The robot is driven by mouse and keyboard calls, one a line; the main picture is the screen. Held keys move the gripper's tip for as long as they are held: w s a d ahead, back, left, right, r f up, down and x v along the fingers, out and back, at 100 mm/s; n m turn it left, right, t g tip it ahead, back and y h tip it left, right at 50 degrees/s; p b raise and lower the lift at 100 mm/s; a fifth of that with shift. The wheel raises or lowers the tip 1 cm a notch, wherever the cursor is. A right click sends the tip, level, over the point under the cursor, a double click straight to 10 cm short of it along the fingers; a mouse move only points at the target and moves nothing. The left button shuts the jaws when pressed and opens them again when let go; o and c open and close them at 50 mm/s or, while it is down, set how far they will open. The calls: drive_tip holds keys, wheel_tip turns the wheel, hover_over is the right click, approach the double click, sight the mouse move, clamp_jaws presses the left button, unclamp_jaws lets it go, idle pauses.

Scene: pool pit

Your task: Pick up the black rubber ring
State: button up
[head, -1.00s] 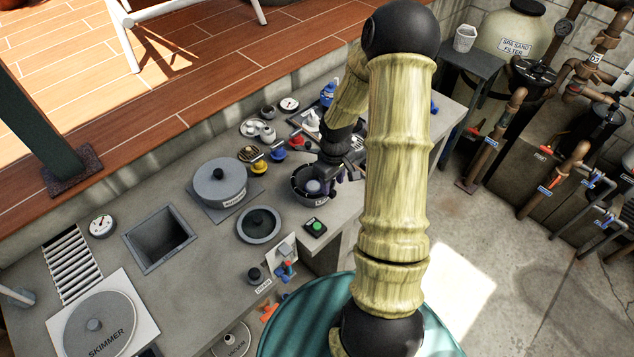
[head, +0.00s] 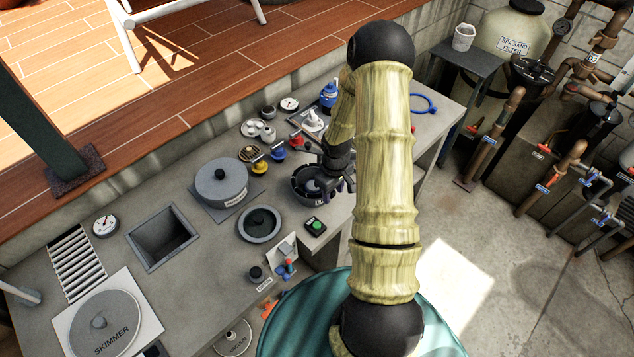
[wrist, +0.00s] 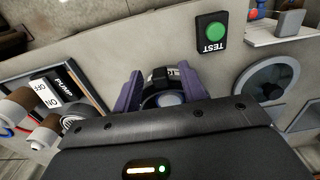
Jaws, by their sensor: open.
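A dark round ring-shaped thing (head: 298,190), which looks like the black rubber ring, sits on the grey counter, partly hidden by my gripper (head: 326,187). In the wrist view, my gripper (wrist: 163,82) has its two purple fingers apart, one on each side of a curved black piece (wrist: 160,75) with a pale round part inside it. The gripper body hides the lower part of that view. I cannot tell whether the fingers touch the black piece.
Blue and yellow valves (head: 277,152) are behind. A square opening (head: 162,238) lies left. A blue hoop (head: 424,103) lies at the far right end.

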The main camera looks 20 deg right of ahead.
clamp_jaws()
drive_tip(key=shift+r, duration=0.1)
wheel_tip(320, 180, up, 10)
drive_tip(key=b, duration=0.2)
idle(0.5)
idle(0.4)
